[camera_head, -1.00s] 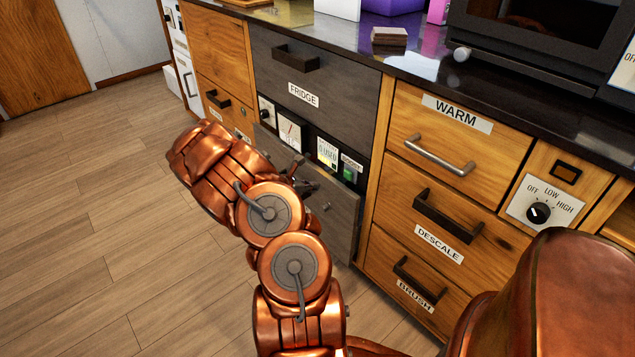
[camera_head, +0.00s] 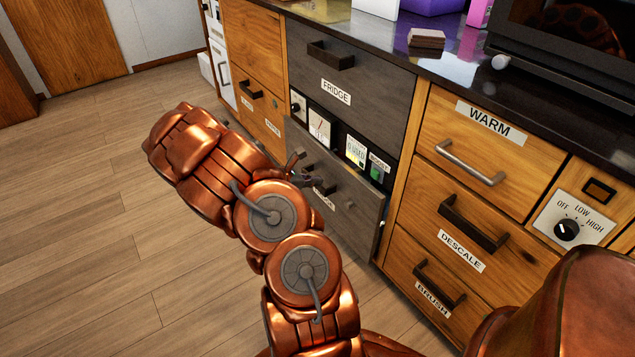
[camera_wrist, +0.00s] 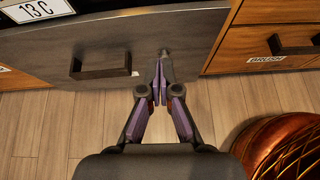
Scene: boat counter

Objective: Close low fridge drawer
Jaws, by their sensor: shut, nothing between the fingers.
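The low fridge drawer (camera_head: 355,212) has a dark grey front, below the fridge control panel. It appears to stand out slightly from the cabinet. In the wrist view, its front (camera_wrist: 200,35) fills the upper middle, with a dark bar handle (camera_wrist: 100,63) left of my gripper. My gripper (camera_wrist: 160,66) is shut and empty, its fingertips close to the front near its lower edge. I cannot tell whether they touch it. In the head view my gripper (camera_head: 318,183) is partly hidden by my copper arm, which also covers the drawer's left part.
The upper fridge drawer (camera_head: 375,97) looks shut. To the right are the wooden WARM (camera_head: 500,135), DESCALE (camera_head: 470,225) and BRUSH (camera_head: 428,272) drawers with protruding handles. Open wooden floor (camera_head: 90,235) lies to the left. A dark counter (camera_head: 455,75) runs above.

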